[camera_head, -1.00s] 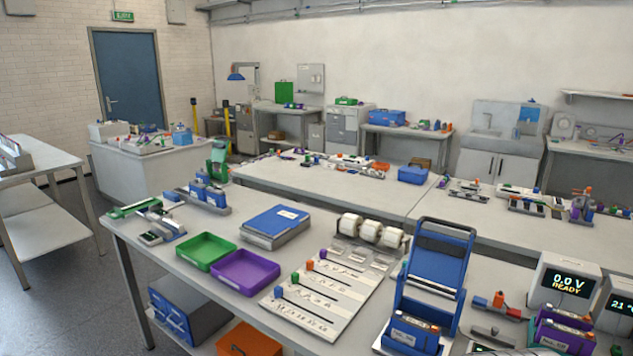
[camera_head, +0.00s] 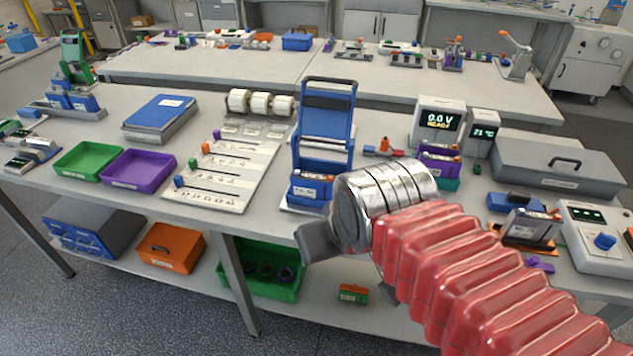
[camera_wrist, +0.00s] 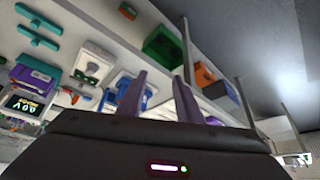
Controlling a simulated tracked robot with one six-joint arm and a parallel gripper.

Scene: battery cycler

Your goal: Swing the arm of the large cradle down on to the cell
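The large cradle (camera_head: 325,155) is a tall blue frame on the bench, at the centre of the head view. Its blue arm (camera_head: 326,105) stands raised, with a dark bar across the top. A blue cell with a pale label (camera_head: 310,187) lies low at its front. My gripper shows in the wrist view (camera_wrist: 160,95) as two purple fingers, apart with nothing between them. I cannot surely pick out the cradle in the wrist view.
Right of the cradle stand a purple holder (camera_head: 438,165) and a display reading 0.0 V (camera_head: 438,122). A grey case (camera_head: 555,165) lies further right. Left are a slotted white board (camera_head: 225,175) and a purple tray (camera_head: 139,171). A green bin (camera_head: 262,277) is on the shelf below.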

